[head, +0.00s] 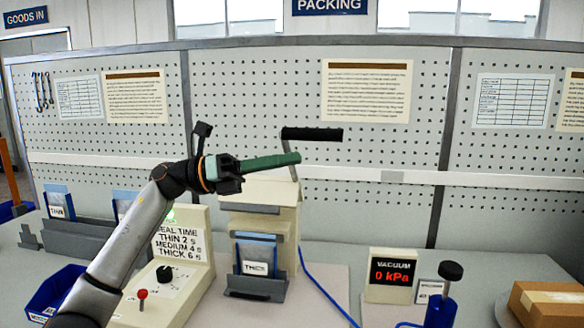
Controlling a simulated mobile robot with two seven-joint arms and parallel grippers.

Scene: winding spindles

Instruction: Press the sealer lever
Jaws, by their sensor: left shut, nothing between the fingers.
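The sealer (284,192) is a beige box on the bench. Its lever has a black handle (325,134) raised above the box on a thin grey arm. My left gripper (299,158) reaches in from the left with its long green fingers shut and empty. In the picture, the fingertips lie just below the handle, near the lever's arm; I cannot tell whether they touch it. A blue-edged pouch labelled "THICK" (257,258) stands upright in a grey holder at the sealer's front. My right gripper is not in view.
A control panel (196,278) with seal times, a black knob and a red-tipped switch stands left of the sealer, partly behind my arm. A vacuum display (390,270) reads 0 kPa. A blue bottle-like device (440,310) and cardboard box (548,305) stand right. A pegboard (250,90) is behind.

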